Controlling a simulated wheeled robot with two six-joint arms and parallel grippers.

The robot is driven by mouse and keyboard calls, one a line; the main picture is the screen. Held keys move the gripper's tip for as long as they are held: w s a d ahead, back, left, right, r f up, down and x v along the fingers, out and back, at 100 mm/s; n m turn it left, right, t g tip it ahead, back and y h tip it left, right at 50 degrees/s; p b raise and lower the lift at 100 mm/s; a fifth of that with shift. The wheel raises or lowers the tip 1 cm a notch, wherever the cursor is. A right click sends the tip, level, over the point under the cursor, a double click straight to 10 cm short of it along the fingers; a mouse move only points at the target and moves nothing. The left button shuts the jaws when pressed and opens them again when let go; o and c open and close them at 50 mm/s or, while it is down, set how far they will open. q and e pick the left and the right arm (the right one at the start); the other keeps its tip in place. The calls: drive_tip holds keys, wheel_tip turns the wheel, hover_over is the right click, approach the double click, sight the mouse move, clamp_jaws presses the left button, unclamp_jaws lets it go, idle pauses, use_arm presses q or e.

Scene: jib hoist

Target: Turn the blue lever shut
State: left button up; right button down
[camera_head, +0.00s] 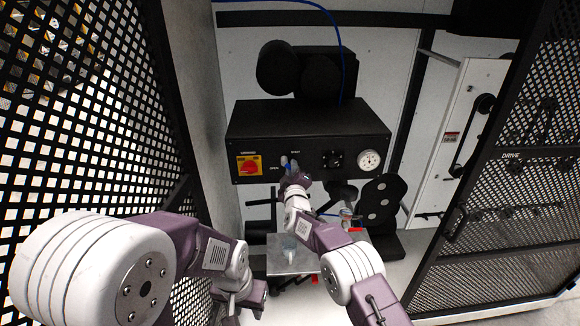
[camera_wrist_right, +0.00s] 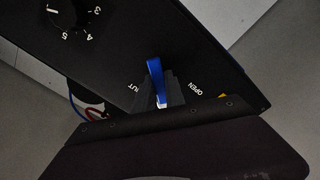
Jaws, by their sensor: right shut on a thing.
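The blue lever (camera_wrist_right: 155,78) is on the front of a black control box (camera_head: 310,125). In the right wrist view it stands between the words OPEN, on the right, and a partly hidden SHUT, on the left. My right gripper (camera_head: 289,168) is up against the panel, shut on the lever. Its dark fingers (camera_wrist_right: 165,97) cover the lever's lower part in the wrist view. In the head view the lever shows only as a small blue patch at the gripper. My left gripper (camera_head: 240,300) hangs low at the left, away from the box; its fingers cannot be made out.
A red rotary switch on a yellow plate (camera_head: 249,166) is left of the lever. A black knob (camera_head: 333,159) and a round gauge (camera_head: 369,160) are to the right. Black mesh panels stand at the left (camera_head: 90,120) and right (camera_head: 500,240). A metal plate (camera_head: 285,262) lies below.

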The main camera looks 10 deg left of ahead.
drive_tip(key=n, duration=0.1)
drive_tip(key=r+n+p, duration=0.1)
drive_tip(key=n, duration=0.1)
drive_tip(key=shift+d+r+n, duration=0.1)
drive_tip(key=shift+d+n, duration=0.1)
drive_tip(key=shift+n, duration=0.1)
drive_tip(key=shift+w+d+r+n+p, duration=0.15)
drive_tip(key=shift+n+p, duration=0.25)
drive_tip(key=shift+n, duration=0.5)
drive_tip(key=shift+s+a+r+n+p, duration=0.1)
drive_tip(key=shift+r+n+p, duration=0.2)
drive_tip(key=shift+n, duration=0.6)
drive_tip(key=c, duration=1.4)
unclamp_jaws()
drive_tip(key=shift+f, duration=0.1)
drive_tip(key=b+v, duration=0.3)
drive_tip(key=v, duration=0.6)
